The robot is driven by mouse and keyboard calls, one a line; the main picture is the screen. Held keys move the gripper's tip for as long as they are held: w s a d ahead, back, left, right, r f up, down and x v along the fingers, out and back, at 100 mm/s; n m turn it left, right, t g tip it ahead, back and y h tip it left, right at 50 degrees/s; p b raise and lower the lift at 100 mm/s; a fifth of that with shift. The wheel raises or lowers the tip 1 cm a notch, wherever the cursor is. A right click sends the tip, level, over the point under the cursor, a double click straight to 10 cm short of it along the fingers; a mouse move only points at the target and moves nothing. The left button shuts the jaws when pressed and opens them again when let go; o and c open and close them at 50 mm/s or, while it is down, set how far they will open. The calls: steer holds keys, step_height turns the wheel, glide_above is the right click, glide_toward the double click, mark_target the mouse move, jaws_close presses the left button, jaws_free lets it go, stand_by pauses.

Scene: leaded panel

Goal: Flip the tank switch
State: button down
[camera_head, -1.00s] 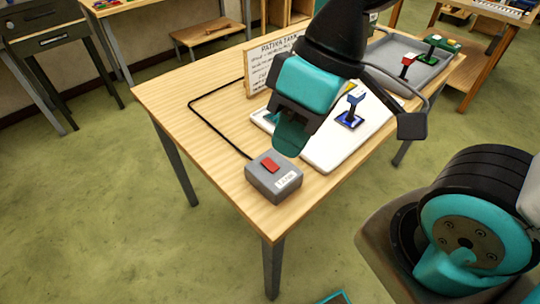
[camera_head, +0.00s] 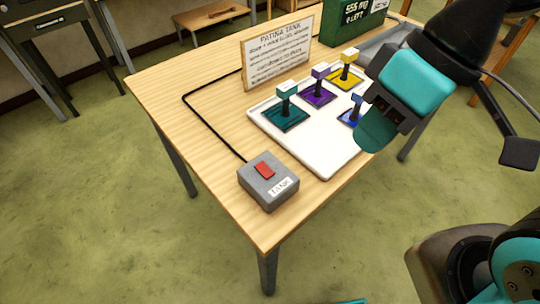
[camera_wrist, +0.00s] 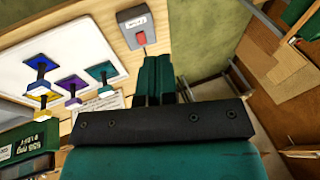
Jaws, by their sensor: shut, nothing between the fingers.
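The tank switch is a grey box (camera_head: 268,182) with a red rocker (camera_head: 264,170) on top and a white label reading TANK on its front. It sits at the near corner of the wooden table, and a black cable runs back from it. My gripper (camera_head: 372,135) is shut and empty, above the right side of the white tray, up and right of the switch. In the wrist view its fingers (camera_wrist: 155,75) lie together.
The white tray (camera_head: 325,160) holds teal (camera_head: 285,112), purple (camera_head: 318,92), yellow (camera_head: 346,75) and blue (camera_head: 350,117) pieces with upright handles; my gripper partly hides the blue one. A PATINA TANK sign (camera_head: 278,55) and a green box with a display (camera_head: 350,22) stand behind.

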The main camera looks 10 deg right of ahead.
steer(key=w+a+f+n+h+b, duration=0.2)
steer(key=w+a+f+n+b, duration=0.3)
steer(key=w+n, duration=0.4)
steer(key=n+t+h+b, duration=0.1)
steer(key=n+b, duration=0.1)
steer(key=n, duration=0.7)
glide_above(262, 165)
steer(key=s+d, duration=0.1)
steer(key=s, duration=0.1)
step_height(262, 165, down, 6)
steer(key=shift+w, duration=0.2)
steer(key=f, duration=0.4)
steer(key=w+f+p, duration=0.1)
steer(key=f, duration=0.9)
steer(key=shift+w+a+p, duration=0.15)
steer(key=shift+a+p, duration=0.2)
steer(key=shift+a, duration=0.05)
